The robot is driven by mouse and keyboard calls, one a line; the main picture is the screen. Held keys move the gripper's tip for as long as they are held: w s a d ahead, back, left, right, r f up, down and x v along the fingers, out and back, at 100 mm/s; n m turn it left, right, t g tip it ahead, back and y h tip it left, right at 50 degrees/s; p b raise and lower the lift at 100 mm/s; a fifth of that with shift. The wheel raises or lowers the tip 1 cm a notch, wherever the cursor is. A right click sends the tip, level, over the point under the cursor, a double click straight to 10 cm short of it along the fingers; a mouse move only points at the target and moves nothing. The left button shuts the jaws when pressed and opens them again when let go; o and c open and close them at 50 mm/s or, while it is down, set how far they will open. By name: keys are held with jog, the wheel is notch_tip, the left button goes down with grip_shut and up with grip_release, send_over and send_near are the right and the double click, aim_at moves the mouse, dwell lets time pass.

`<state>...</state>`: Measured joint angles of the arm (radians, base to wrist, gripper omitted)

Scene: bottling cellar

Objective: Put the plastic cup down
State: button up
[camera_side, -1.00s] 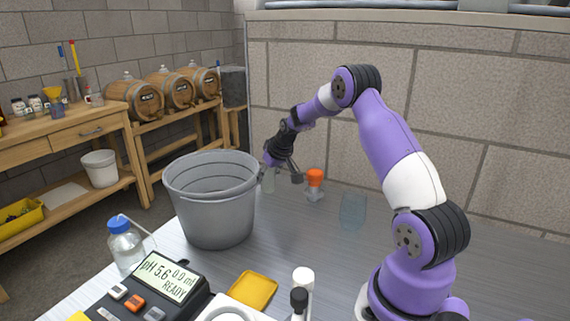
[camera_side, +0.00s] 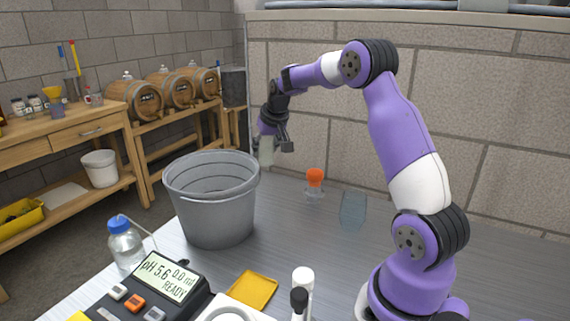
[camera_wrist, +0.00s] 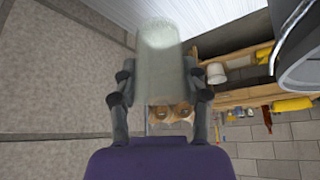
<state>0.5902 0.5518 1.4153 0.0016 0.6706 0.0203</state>
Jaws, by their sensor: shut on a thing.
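The plastic cup is a pale, see-through tumbler (camera_side: 266,154). My gripper (camera_side: 273,142) is shut on it and holds it in the air above the bench, behind the right rim of the grey bucket. In the wrist view the cup (camera_wrist: 160,48) sits between the two fingers of my gripper (camera_wrist: 160,75), with its body reaching beyond the fingertips. In the side view the fingers and wrist hide part of the cup. The cup looks roughly upright and apart from the bench (camera_side: 310,245).
The large grey bucket (camera_side: 213,215) stands left of the gripper. An orange-topped container (camera_side: 314,183) and a bluish clear glass (camera_side: 353,210) stand to the right. Mid-bench is clear.

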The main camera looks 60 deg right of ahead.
jog(key=s+a+r+m+g+h, duration=0.1)
jog(key=s+a+m+g, duration=0.2)
jog(key=s+a+m, duration=0.7)
jog(key=s+a+r+m+g+h, duration=0.1)
jog(key=s+a+m+g, duration=0.4)
jog(key=a, duration=0.9)
jog(key=shift+t, duration=0.6)
jog(key=d+f, duration=0.2)
jog(key=d, duration=0.1)
jog(key=d+f, duration=0.2)
jog(key=d, duration=0.2)
jog(key=d+f, duration=0.3)
jog(key=d, duration=0.1)
jog(key=shift+s+d, duration=0.15)
jog(key=shift+s, duration=0.1)
jog(key=shift+f, duration=2.05)
jog(key=shift+f, duration=0.1)
jog(key=o, duration=1.1)
